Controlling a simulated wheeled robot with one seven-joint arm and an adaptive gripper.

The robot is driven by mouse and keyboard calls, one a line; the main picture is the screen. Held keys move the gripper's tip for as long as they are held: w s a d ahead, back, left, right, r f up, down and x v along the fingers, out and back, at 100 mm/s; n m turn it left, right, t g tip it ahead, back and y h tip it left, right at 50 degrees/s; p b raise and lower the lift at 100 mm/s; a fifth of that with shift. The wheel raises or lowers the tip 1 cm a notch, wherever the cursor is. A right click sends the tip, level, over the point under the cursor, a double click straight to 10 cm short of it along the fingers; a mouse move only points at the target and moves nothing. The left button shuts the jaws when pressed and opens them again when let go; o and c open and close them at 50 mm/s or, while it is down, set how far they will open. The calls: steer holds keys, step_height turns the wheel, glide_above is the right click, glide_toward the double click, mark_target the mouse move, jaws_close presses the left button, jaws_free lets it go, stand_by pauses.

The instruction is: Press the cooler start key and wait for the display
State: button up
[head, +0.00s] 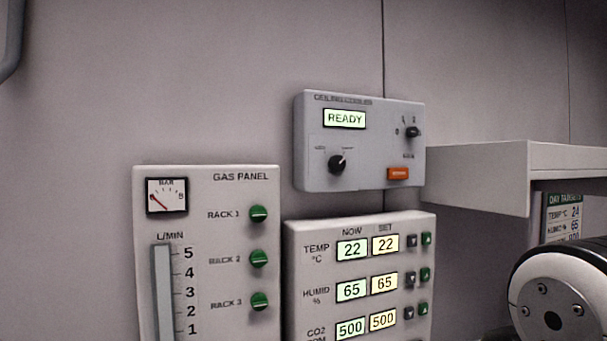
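The ceiling cooler box (360,143) is a grey panel on the wall, right of the picture's middle. Its lit display (344,118) reads READY. An orange key (398,174) sits at its lower right; the lettering on and above it is too small to read. A black knob (337,164) is at its lower left, and a small black switch (412,132) is at its upper right. My gripper is not in view. Nothing covers the cooler box.
The gas panel (228,194) with a gauge and green knobs is at lower left. A climate panel (372,224) showing 22, 65 and 500 is just below the cooler box. A pale shelf (528,180) juts out at right, with a DAY TARGETS card (562,212) under it.

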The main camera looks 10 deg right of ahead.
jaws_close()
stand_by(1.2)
